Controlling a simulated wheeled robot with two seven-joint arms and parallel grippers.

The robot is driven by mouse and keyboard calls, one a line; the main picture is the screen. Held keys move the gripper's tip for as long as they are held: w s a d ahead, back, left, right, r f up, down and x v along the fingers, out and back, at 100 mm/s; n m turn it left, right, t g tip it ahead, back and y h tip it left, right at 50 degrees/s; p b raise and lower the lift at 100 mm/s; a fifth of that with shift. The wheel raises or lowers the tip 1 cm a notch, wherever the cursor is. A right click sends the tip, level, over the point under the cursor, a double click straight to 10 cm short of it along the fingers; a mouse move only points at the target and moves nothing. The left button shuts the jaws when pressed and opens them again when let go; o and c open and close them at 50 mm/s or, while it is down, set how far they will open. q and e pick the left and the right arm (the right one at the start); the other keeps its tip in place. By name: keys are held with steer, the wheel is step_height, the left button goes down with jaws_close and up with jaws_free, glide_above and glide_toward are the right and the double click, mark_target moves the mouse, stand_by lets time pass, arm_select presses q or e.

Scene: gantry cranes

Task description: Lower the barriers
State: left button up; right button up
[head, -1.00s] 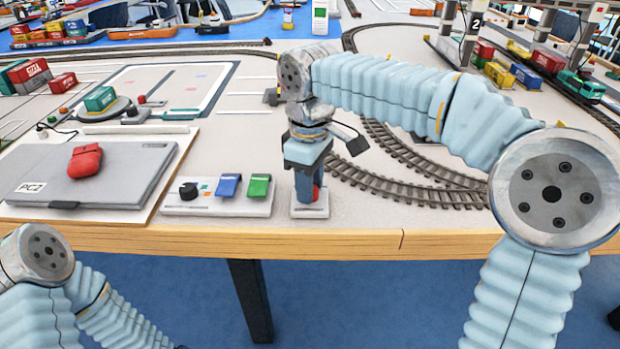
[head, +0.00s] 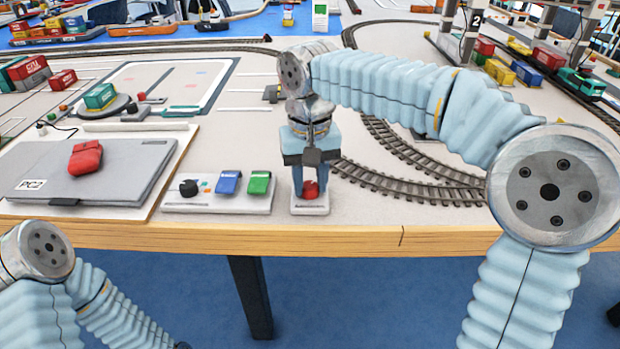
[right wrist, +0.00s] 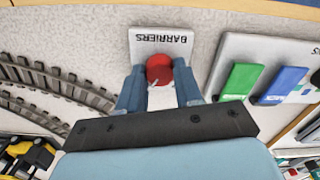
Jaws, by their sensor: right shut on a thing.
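A small white box labelled BARRIERS (right wrist: 147,42) with a red knob (right wrist: 159,69) stands near the table's front edge. The box also shows in the head view (head: 310,209), where the red knob (head: 310,189) is partly covered by my gripper. My right gripper (head: 310,184) points down over the box and is shut on the red knob, one finger on each side. In the right wrist view the fingers of my right gripper (right wrist: 160,84) flank the knob. A part of my left arm shows at the lower left of the head view, but its gripper is out of view. No barriers can be made out clearly.
Left of the box is a control panel (head: 215,205) with a black knob, a blue switch and a green switch. Curved rail track (head: 400,180) lies right and behind.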

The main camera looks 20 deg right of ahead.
mark_target(309, 185)
steer(key=shift+m, duration=1.2)
steer(key=o, duration=1)
steer(key=shift+o, duration=0.2)
step_height(309, 185, up, 14)
steer(key=shift+f, duration=0.1)
